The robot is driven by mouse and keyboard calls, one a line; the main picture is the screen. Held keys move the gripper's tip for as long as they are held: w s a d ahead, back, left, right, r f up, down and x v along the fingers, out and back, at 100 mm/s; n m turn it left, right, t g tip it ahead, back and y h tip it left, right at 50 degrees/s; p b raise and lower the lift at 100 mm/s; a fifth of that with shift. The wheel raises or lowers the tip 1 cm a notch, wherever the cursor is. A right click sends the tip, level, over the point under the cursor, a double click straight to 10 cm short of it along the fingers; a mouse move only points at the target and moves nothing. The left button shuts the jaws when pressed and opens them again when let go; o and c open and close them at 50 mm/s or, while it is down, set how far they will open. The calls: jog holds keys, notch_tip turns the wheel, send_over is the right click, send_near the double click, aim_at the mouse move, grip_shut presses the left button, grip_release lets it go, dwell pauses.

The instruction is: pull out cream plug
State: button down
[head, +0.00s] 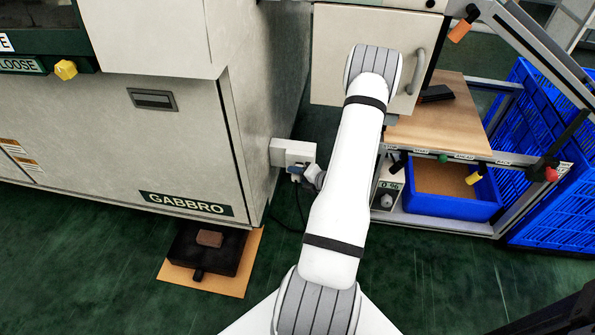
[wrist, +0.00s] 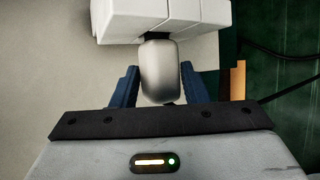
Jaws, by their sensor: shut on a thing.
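The cream plug (wrist: 160,72) looks pale grey-beige and rounded in the wrist view. It sits between the two dark blue fingers of my gripper (wrist: 158,90), which is shut on it. Its far end meets a dark part under the white socket box (wrist: 165,18); I cannot tell how deep it sits. In the head view the socket box (head: 292,152) is on the side of the grey machine, low down. My gripper (head: 297,172) is just below the box there, and the plug cannot be made out clearly.
The grey GABBRO machine (head: 150,150) fills the left. A dark cable (head: 300,205) hangs below the socket. A workbench (head: 440,115) with a blue bin (head: 450,205) stands to the right, with blue crates (head: 545,190) beyond. Green floor is open in front.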

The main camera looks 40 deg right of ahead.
jog(key=shift+s+a, duration=0.6)
jog(key=shift+a, duration=0.1)
dwell(0.5)
jog(key=shift+s+a, duration=1.65)
jog(key=shift+a, duration=0.3)
jog(key=shift+s, duration=0.1)
